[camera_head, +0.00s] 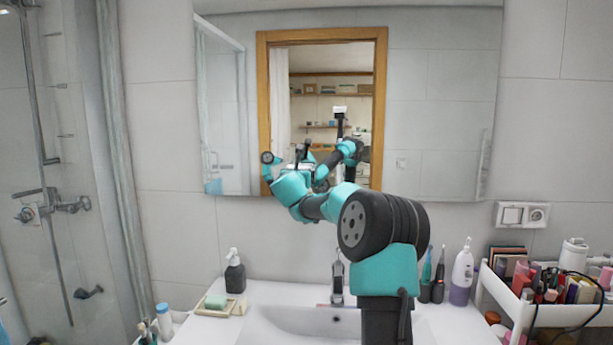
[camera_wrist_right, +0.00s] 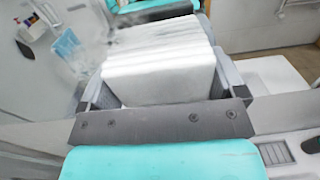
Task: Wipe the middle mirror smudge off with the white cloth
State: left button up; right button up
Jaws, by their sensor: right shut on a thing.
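The white cloth (camera_wrist_right: 160,72) is a folded, layered block between the two fingers of my right gripper in the right wrist view. My right gripper (camera_head: 303,162) is shut on it and raised at the lower middle of the mirror (camera_head: 440,95), very close to the glass. In the head view the arm mostly hides the cloth, and I cannot tell whether it touches the glass. A grey blurred patch (camera_wrist_right: 135,34) shows just beyond the cloth in the wrist view; it may be the middle smudge. No middle smudge is clear in the head view. My left gripper is not in view.
Below the mirror are the sink (camera_head: 290,322) and its faucet (camera_head: 337,280). A dark soap bottle (camera_head: 235,275) and a soap dish (camera_head: 215,308) stand left. A purple bottle (camera_head: 462,272) and a white cosmetics cart (camera_head: 545,315) stand right. The mirror also reflects my arm.

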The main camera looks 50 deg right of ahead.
aim_at(271, 172)
jog(key=shift+w+a+t, duration=0.15)
jog(key=shift+w+a, duration=0.15)
jog(key=shift+w, duration=0.2)
jog(key=shift+w+a+t, duration=0.15)
jog(key=shift+w+a, duration=0.1)
jog(key=shift+w, duration=0.2)
jog(key=w+a, duration=0.1)
jog(key=w, duration=0.1)
jog(key=w+a, duration=0.1)
jog(key=w, duration=0.1)
jog(key=shift+w+a+f, duration=0.1)
jog(key=shift+a+f, duration=0.05)
jog(key=shift+a, duration=0.05)
jog(key=shift+w+a, duration=0.4)
jog(key=shift+w, duration=0.45)
jog(key=shift+w+a, duration=0.4)
jog(key=shift+w, duration=0.4)
